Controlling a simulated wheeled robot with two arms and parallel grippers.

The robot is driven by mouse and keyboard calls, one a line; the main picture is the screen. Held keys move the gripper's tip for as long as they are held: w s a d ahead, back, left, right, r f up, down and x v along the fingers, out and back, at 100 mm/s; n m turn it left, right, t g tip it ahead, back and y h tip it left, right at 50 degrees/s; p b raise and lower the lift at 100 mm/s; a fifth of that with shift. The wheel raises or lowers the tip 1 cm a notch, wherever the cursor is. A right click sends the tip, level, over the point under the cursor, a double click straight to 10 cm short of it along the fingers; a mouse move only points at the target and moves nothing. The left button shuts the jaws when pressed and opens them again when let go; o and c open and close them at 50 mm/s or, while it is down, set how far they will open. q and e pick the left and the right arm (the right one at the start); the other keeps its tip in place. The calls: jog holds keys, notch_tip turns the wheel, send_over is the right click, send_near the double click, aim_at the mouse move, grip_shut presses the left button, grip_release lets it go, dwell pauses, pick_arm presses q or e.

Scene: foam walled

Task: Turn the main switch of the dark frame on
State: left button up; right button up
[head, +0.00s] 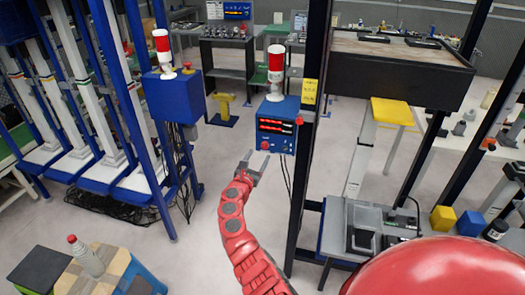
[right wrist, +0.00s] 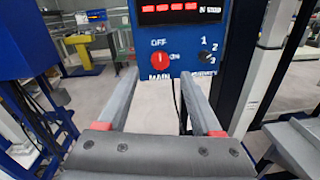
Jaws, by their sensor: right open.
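The main switch is a round red knob (right wrist: 159,60) on a blue control box (head: 277,122) fixed to the dark frame (head: 311,110). It also shows in the head view (head: 265,145), low on the box front. In the right wrist view, OFF is printed above the knob, ON to its right and MAIN below. Its white mark seems to point up at OFF. My right gripper (head: 253,164) is open and empty just in front of and below the knob. Its fingers also show in the right wrist view (right wrist: 159,76), one on each side below the knob, apart from it. My left gripper is out of view.
A black knob (right wrist: 204,57) marked 1, 2, 3 sits right of the switch, below a lit red display (right wrist: 168,12). A red-white beacon (head: 276,70) tops the box. A similar blue box (head: 175,97) stands left on a blue frame.

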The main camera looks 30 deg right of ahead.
aim_at(264, 147)
jog(key=b+x, duration=0.2)
jog(key=x, duration=0.3)
jog(key=shift+f, duration=0.2)
jog(key=shift+w+d+r, duration=0.15)
jog(key=shift+c, duration=0.3)
grip_shut()
